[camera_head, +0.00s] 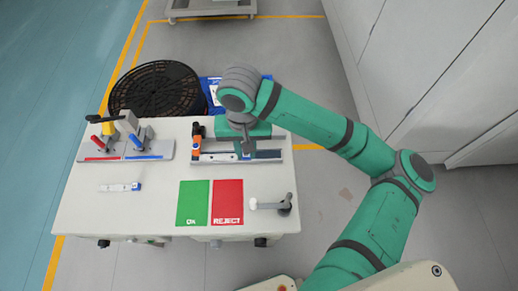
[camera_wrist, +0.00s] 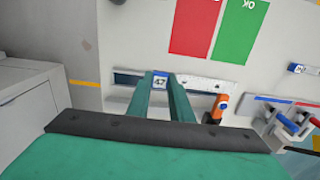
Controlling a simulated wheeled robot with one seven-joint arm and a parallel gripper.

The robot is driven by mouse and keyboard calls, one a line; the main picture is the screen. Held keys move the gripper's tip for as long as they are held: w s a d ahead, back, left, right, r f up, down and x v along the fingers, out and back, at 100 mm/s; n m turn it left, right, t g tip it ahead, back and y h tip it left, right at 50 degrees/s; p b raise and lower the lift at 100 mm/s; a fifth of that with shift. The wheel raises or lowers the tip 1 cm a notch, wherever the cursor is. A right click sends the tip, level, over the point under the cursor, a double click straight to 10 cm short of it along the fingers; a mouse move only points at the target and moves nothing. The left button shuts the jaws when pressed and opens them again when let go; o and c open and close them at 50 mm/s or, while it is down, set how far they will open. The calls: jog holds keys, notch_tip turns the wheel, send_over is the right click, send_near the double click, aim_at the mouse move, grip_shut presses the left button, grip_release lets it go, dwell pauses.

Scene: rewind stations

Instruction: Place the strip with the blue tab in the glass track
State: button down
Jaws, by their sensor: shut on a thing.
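My gripper (camera_wrist: 168,77) points down over the track and is shut on the blue tab (camera_wrist: 160,79) of a strip. The strip's white body (camera_wrist: 208,84) runs right from the tab in the wrist view and left from the gripper in the head view (camera_head: 218,157). It lies along the grey track (camera_head: 207,162), lined up with it; I cannot tell whether it is fully seated. The track's bluish glassy part (camera_head: 269,154) shows right of the gripper. A second white strip (camera_head: 114,188) with a blue tab lies on the table at left.
An orange-handled clamp (camera_head: 197,141) stands at the track's left end. Red- and blue-handled clamps (camera_head: 97,141) stand further left. Green OK (camera_head: 193,203) and red REJECT (camera_head: 227,202) areas lie in front. A grey lever (camera_head: 272,205) sits at right. A black reel (camera_head: 155,88) is behind the table.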

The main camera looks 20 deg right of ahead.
send_near(263, 155)
jog(key=shift+s+a+f, duration=0.45)
jog(key=shift+a+f, duration=0.1)
jog(key=shift+a, duration=0.05)
jog(key=shift+w+d+f, duration=0.3)
jog(key=shift+d+f, duration=0.1)
jog(key=shift+f, duration=0.2)
jog(key=shift+w+d+f, duration=0.1)
jog(key=shift+d+f, duration=0.05)
jog(key=shift+f, duration=0.75)
jog(key=shift+d+f, duration=0.1)
jog(key=shift+f, duration=0.8)
jog(key=shift+f, duration=0.15)
jog(key=c, duration=1.6)
grip_release()
notch_tip(263, 155, up, 12)
jog(key=shift+r, duration=0.2)
